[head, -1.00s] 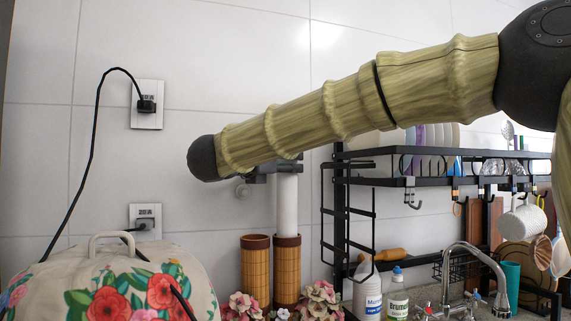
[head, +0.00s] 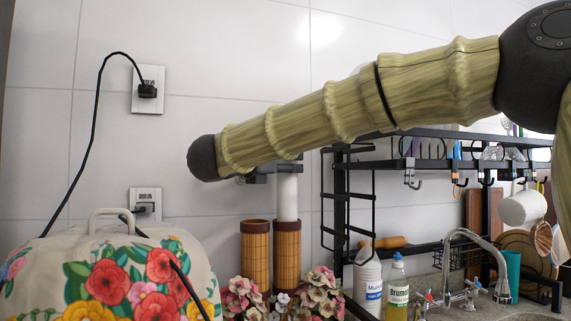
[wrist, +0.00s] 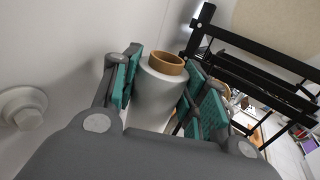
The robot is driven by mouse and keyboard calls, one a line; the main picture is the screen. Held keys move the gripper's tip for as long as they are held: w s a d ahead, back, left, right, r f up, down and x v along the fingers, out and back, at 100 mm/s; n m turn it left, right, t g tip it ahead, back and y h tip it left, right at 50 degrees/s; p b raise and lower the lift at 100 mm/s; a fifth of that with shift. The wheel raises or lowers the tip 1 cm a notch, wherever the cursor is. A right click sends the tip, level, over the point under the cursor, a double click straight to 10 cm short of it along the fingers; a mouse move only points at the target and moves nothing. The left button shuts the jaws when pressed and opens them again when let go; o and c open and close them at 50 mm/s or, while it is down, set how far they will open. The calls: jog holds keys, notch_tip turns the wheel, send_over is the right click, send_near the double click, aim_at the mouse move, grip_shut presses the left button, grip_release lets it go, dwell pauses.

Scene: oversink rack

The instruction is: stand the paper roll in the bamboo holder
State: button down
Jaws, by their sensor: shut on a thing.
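The white paper roll (head: 288,198) is upright under the end of my arm. My gripper (wrist: 163,92) is shut on it, with a teal pad on each side; a brown ring shows at the roll's end in the wrist view. In the head view my arm hides most of the gripper. Two slatted bamboo holders stand side by side, a left one (head: 256,258) and a right one (head: 287,258). The roll lines up with the right holder, and its lower end is hidden at that holder's rim. I cannot tell for certain whether it is inside or behind.
A black rack (head: 347,210) stands close on the right, over a sink with a faucet (head: 478,240). Flowers (head: 317,292) are in front of the holders. A flowered cover (head: 120,275) fills the lower left. Bottles (head: 397,290) stand right of the flowers. The tiled wall is behind.

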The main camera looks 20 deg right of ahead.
dwell(0.3)
jog(key=c, duration=0.7)
grip_release()
jog(key=shift+a, duration=0.1)
jog(key=v, duration=1.1)
jog(key=shift+s+a, duration=0.25)
jog(key=shift+a, duration=0.05)
